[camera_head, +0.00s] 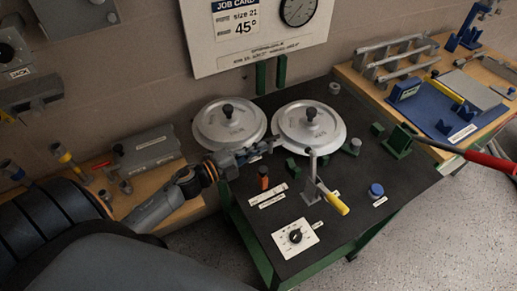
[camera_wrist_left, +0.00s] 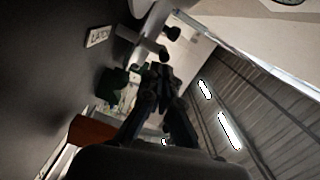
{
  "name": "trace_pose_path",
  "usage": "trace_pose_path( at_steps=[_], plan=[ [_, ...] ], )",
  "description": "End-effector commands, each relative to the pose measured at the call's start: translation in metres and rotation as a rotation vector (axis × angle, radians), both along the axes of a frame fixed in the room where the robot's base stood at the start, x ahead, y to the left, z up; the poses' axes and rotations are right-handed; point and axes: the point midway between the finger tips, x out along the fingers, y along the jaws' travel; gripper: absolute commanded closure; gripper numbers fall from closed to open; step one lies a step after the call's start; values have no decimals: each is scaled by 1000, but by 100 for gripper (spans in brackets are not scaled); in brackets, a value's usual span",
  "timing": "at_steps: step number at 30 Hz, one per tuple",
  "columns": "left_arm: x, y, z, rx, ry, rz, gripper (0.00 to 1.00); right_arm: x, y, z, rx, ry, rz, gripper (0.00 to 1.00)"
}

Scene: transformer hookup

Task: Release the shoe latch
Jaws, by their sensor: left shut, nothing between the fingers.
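My left gripper (camera_head: 268,147) reaches in from the left over the dark bench, in front of the two silver discs. In the left wrist view its fingers (camera_wrist_left: 156,75) are closed together and empty. A white label reading LATCH (camera_wrist_left: 98,36) lies on the dark surface there. Beside it a silver post with a black knob (camera_wrist_left: 171,33) stands just beyond the fingertips, apparently apart from them. In the head view an upright silver lever with a black knob (camera_head: 312,164) stands to the right of the gripper. Which part is the shoe latch is not certain. My right gripper is not in view.
Silver discs (camera_head: 231,125) and (camera_head: 309,126) lie at the back of the bench (camera_head: 352,238). An orange-and-black post (camera_head: 263,178), a yellow-handled lever (camera_head: 333,200), a blue knob (camera_head: 377,190) and a dial (camera_head: 296,237) stand nearer. A red-handled bar (camera_head: 487,159) juts out right.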

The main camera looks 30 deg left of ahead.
Motion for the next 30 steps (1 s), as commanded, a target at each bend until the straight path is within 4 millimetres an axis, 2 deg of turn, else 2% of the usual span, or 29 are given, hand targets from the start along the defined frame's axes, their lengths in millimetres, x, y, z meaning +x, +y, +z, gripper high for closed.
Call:
trace_pose_path(
  at_steps=[18,30],
  plan=[
    [8,20,0,2,-1,2,100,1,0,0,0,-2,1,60],
    [13,27,0,2,1,2,100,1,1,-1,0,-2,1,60]
  ],
)
